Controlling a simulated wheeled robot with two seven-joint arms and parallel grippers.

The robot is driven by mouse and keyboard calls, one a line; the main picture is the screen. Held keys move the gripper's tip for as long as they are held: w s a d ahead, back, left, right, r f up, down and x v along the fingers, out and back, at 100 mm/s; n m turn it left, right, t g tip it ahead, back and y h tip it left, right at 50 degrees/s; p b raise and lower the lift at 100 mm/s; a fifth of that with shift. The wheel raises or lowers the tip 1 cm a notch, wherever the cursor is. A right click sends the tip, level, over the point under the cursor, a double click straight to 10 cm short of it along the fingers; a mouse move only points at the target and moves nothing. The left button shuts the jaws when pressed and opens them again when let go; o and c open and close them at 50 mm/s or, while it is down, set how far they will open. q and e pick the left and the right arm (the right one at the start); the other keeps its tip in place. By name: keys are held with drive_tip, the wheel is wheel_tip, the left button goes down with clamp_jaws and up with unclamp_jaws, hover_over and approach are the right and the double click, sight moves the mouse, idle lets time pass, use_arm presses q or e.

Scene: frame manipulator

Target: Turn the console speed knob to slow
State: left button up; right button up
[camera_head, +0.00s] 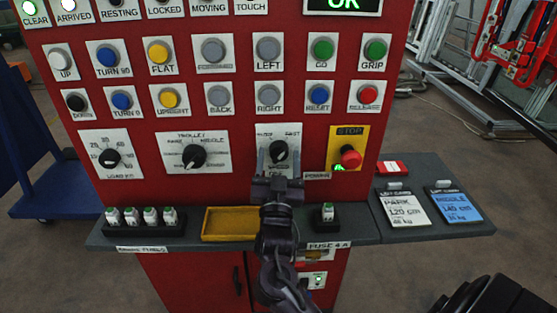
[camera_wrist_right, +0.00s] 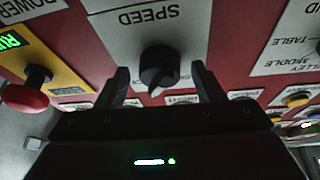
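The speed knob (camera_head: 280,150) is a black rotary knob on a white plate on the red console. Two small labels sit above it; the right one appears to read FAST. Its ridge seems to lean up and right, toward that label. The right wrist view shows the knob (camera_wrist_right: 158,68) with an upside-down SPEED label. My right gripper (camera_head: 278,171) is open just in front of the plate. Its fingers stand on either side of the knob, with gaps visible in the right wrist view (camera_wrist_right: 160,80). My left gripper is not in view.
A red stop button (camera_head: 351,157) on a yellow plate is right of the knob. The trolley knob (camera_head: 194,156) is to the left. Below, a grey shelf (camera_head: 352,226) holds a yellow tray (camera_head: 230,210), several fuses and two cards. Buttons fill the panel above.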

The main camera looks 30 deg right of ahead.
drive_tip(key=c, duration=1)
drive_tip(key=shift+o, duration=0.2)
drive_tip(key=shift+d+r+n+t+y+p, duration=0.15)
drive_tip(key=shift+n+t+y+p, duration=0.25)
drive_tip(key=shift+n+p, duration=0.8)
drive_tip(key=n+y+p, duration=0.2)
drive_tip(key=n+p, duration=0.1)
drive_tip(key=n, duration=0.1)
drive_tip(key=n+t+y+p, duration=0.1)
drive_tip(key=n+y+p, duration=0.1)
drive_tip(key=n+p, duration=0.2)
drive_tip(key=n+y+p, duration=0.3)
drive_tip(key=n+p, duration=0.1)
drive_tip(key=n, duration=0.1)
drive_tip(key=shift+s+d+r+n, duration=0.25)
drive_tip(key=shift+r+n, duration=0.05)
drive_tip(key=shift+n, duration=0.1)
drive_tip(key=shift+f+n+y+p, duration=0.2)
drive_tip(key=shift+n+y+p, duration=0.4)
drive_tip(key=shift+n+p, duration=1.15)
drive_tip(key=o, duration=1)
drive_tip(key=shift+f, duration=0.1)
